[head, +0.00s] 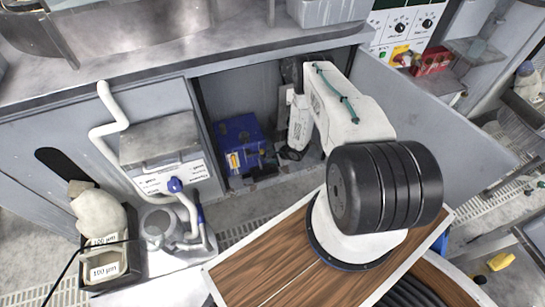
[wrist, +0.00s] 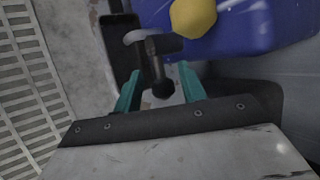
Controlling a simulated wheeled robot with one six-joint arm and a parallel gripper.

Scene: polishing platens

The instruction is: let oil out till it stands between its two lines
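The blue oil unit (head: 240,140) sits inside the open cabinet in the head view, with a yellow label on its front. In the wrist view the blue housing (wrist: 240,30) has a yellow round cap (wrist: 194,17). A black T-shaped tap (wrist: 155,48) juts from it towards my gripper. My gripper (wrist: 160,72) is open, its two teal fingers on either side of the tap's stem, with gaps on both sides. No contact shows. In the head view my gripper is too dark and small to make out. The oil level and its two lines cannot be made out.
A black rectangular piece (wrist: 119,50) with a grey ring lies left of the tap. The open cabinet door (head: 430,120) stands to the right. A grey box with white pipes (head: 160,150) is on the left. Floor grating (wrist: 30,80) lies at the left.

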